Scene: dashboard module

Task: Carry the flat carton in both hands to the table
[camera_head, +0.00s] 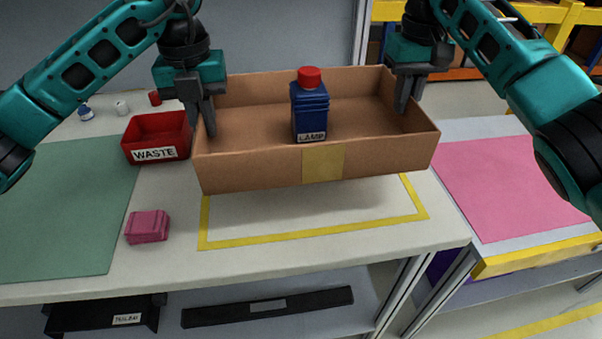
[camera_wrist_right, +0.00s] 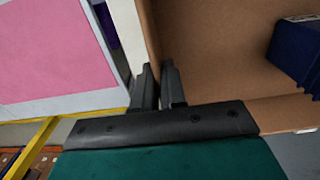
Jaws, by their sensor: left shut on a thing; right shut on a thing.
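The flat carton (camera_head: 250,170), an open brown box with a tan tape strip on its front, is above the white table (camera_head: 300,262). A shadow gap shows under it, over a yellow outlined rectangle (camera_head: 310,230). A blue bottle (camera_head: 310,115) with a red cap and the label LAMP stands upright in it. My left gripper (camera_head: 207,125) is shut on the carton's left wall. My right gripper (camera_head: 403,98) is shut on its right wall. In the right wrist view the fingers (camera_wrist_right: 158,85) straddle the carton's wall (camera_wrist_right: 200,40), and part of the bottle (camera_wrist_right: 298,52) shows.
A red WASTE bin (camera_head: 157,136) stands close to the carton's left side. A pink block (camera_head: 147,227) lies at the front left, near a green mat (camera_head: 65,215). A second surface with a pink mat (camera_head: 510,185) stands to the right, across a gap.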

